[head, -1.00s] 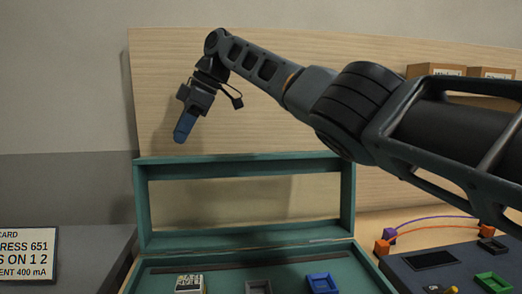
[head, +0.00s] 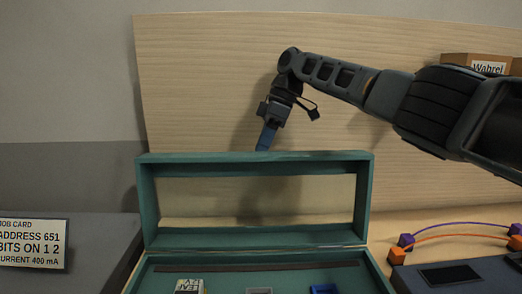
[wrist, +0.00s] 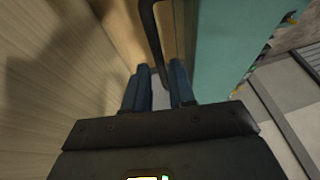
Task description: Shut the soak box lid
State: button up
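The soak box lid (head: 150,200) is a teal frame with a see-through middle. It stands upright, open, at the back of the teal soak box (head: 150,277) in the head view. My gripper (head: 265,142) points down at the lid's top edge, near its middle, with the blue fingertips close to that edge. In the wrist view my two blue fingers (wrist: 160,75) are apart with nothing between them. The teal lid (wrist: 210,50) is to their right there, and the wooden board to their left. I cannot tell whether the fingers touch the lid.
A pale wooden board (head: 210,80) rises behind the box. A console (head: 450,275) with purple and orange cables stands to the right. A job card (head: 33,244) is at the left. Cardboard boxes (head: 485,66) sit at the upper right. Small blocks lie in the soak box.

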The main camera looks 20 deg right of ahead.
jog(key=shift+x, duration=1.05)
grip_shut()
